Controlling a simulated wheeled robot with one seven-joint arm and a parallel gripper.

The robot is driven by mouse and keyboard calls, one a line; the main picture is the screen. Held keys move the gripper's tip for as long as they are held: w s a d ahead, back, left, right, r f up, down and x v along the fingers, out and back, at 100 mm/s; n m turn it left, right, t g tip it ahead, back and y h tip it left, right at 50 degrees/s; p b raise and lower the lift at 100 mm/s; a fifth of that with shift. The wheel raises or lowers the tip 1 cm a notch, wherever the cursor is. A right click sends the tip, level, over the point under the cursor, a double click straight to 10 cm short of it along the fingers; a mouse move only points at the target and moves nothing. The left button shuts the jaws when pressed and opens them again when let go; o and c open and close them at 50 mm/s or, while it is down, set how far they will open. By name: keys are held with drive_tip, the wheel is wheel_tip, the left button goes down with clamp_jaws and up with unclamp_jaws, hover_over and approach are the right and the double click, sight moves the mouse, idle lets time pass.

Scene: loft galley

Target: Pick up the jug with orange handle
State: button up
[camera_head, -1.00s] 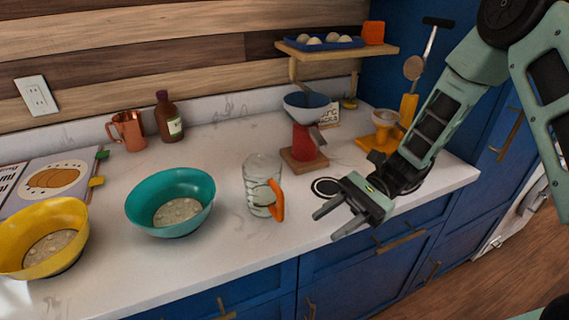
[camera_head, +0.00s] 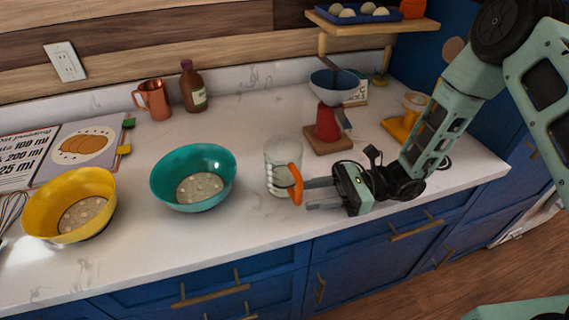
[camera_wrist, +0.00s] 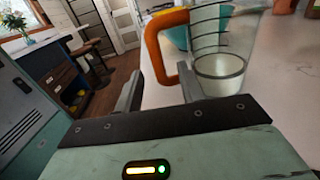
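The clear glass jug (camera_head: 277,172) with an orange handle (camera_head: 296,185) stands upright on the white counter, right of the teal bowl. In the wrist view the jug (camera_wrist: 222,45) shows measuring marks and a pale layer at its bottom, and its orange handle (camera_wrist: 158,45) faces my gripper. My gripper (camera_head: 306,195) is open, its fingers apart and pointing left at the handle. In the wrist view the gripper (camera_wrist: 160,88) has its fingertips just short of the handle's lower part; whether they touch it I cannot tell.
A teal bowl (camera_head: 160,184) and a yellow bowl (camera_head: 40,212) stand to the left. A red scale (camera_head: 327,125) with a bowl on top stands behind the jug. A copper mug (camera_head: 153,100) and brown bottle (camera_head: 192,88) stand by the wall. The counter's front edge runs below my gripper.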

sight(288, 176)
drive_tip(key=a+p, duration=0.1)
drive_tip(key=a, duration=0.1)
drive_tip(key=s+a+p, duration=0.1)
drive_tip(key=a, duration=0.1)
drive_tip(key=shift+a, duration=0.35)
drive_tip(key=shift+a+p, duration=0.3)
drive_tip(key=shift+a, duration=0.15)
clamp_jaws()
